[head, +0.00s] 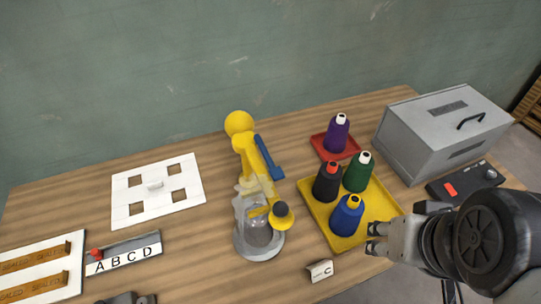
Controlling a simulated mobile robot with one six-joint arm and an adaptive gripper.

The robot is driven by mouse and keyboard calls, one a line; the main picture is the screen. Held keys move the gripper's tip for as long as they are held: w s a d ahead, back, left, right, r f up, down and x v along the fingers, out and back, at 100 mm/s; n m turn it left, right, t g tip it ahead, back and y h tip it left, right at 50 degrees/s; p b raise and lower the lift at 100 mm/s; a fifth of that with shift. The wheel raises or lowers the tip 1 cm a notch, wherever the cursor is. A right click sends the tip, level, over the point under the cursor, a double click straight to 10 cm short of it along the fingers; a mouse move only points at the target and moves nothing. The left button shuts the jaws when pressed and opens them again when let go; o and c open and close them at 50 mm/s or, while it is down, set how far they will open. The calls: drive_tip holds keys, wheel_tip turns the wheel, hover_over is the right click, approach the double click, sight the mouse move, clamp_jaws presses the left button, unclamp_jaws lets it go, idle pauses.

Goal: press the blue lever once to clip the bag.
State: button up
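The blue lever (268,157) stands tilted on the right side of a yellow clipping machine (241,135) near the middle of the table. A clear, see-through shape that looks like the bag (258,228) is at the machine's front, over a round grey base (262,252). Its contents and any clip are too small to tell. My gripper (373,238) is at the right, in front of the yellow tray, pointing left. Its two fingertips are apart with nothing visible between them. It is well away from the lever, to the right and nearer the camera.
A yellow tray (380,208) with several thread cones stands between my gripper and the machine's right side. A red tray (322,150) holds a purple cone (337,132). A grey box (405,146) is at the back right. A small "C" block (320,270) lies in front.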

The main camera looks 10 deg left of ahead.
clamp_jaws()
idle(1.5)
